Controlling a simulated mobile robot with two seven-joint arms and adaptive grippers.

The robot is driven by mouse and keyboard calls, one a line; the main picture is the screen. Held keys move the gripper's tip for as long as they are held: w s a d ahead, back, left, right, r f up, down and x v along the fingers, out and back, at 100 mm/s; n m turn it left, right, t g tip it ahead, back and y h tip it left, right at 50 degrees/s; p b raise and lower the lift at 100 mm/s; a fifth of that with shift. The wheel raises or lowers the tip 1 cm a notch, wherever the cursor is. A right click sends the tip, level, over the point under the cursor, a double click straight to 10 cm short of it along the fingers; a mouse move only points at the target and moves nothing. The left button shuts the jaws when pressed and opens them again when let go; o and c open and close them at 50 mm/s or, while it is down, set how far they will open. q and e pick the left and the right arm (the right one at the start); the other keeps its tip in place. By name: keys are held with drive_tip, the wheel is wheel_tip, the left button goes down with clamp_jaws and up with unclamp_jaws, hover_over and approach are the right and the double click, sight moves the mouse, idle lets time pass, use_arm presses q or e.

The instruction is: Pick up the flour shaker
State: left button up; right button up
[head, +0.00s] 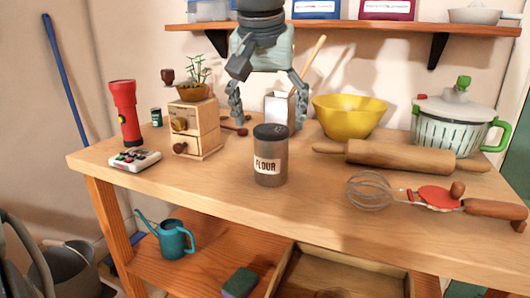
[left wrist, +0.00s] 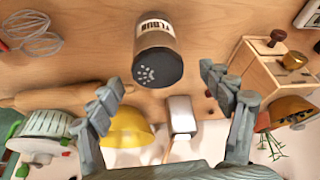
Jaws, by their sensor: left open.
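The flour shaker (head: 270,167) stands upright near the front middle of the wooden table. It is a greyish, see-through jar with a dark lid and a white FLOUR label. In the left wrist view the flour shaker (left wrist: 156,50) shows with its dark, holed lid toward the camera, beyond and between the fingertips. My left gripper (head: 267,104) is open and empty, pointing down above and behind the shaker in the head view. In the left wrist view its two fingers (left wrist: 164,82) are spread wide and do not touch the shaker. My right gripper is in neither view.
A wooden grinder (head: 196,135) with a plant stands left, and a white container (head: 279,108) close behind. A yellow bowl (head: 348,116), rolling pin (head: 400,155) and whisk (head: 371,190) lie right. A shelf (head: 400,27) hangs above.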

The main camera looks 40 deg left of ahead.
sight(272, 146)
use_arm(q)
drive_tip(key=x, duration=0.7)
drive_tip(key=shift+d+f, duration=0.1)
drive_tip(key=shift+f, duration=0.3)
drive_tip(key=c, duration=1.5)
drive_tip(key=shift+r, duration=0.15)
